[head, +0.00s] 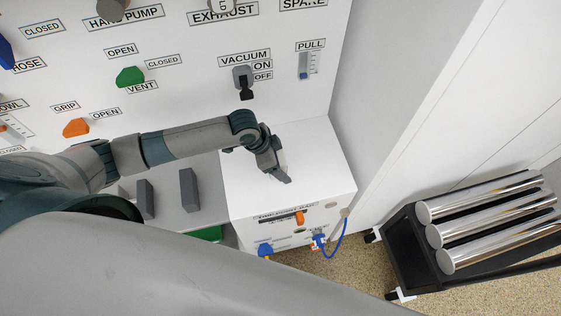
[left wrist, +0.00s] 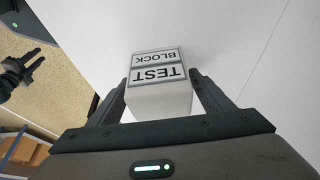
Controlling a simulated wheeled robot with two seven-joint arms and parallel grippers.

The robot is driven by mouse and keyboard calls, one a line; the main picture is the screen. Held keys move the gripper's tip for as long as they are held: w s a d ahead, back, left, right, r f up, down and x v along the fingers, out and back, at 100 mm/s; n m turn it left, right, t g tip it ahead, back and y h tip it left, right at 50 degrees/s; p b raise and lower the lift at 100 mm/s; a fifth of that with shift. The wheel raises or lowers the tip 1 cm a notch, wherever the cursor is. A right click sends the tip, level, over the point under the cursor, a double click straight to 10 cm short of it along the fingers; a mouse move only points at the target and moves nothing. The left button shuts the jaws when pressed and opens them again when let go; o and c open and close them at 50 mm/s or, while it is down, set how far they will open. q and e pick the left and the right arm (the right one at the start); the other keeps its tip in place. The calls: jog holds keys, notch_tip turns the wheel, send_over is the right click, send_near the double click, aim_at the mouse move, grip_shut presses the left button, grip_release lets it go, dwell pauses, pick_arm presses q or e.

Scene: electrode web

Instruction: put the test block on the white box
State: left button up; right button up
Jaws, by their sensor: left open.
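The white test block (left wrist: 158,90) shows in the left wrist view, with its black-framed label upside down. It stands between the two fingers of my left gripper (left wrist: 160,98), which is open around it. A white surface lies under and around the block. In the head view my left gripper (head: 284,178) is low over the top of the white box (head: 325,172); the block cannot be made out there. A dark claw-like shape, which looks like my right gripper (left wrist: 20,72), is at the left edge of the left wrist view; its jaw opening is unclear.
A labelled white panel with knobs and a vacuum switch (head: 243,80) rises behind the box. Two grey upright blocks (head: 189,190) stand left of it. A blue hose (head: 340,243) hangs at its front. A black cart (head: 412,260) with metal rolls stands on the right.

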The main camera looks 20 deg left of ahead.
pick_arm(q)
jog(key=shift+r, duration=0.15)
jog(key=shift+s+a+r, duration=0.1)
jog(key=shift+a+r, duration=0.1)
jog(key=shift+r, duration=0.25)
jog(key=b+v, duration=0.2)
jog(key=v, duration=0.9)
jog(key=shift+d, duration=0.1)
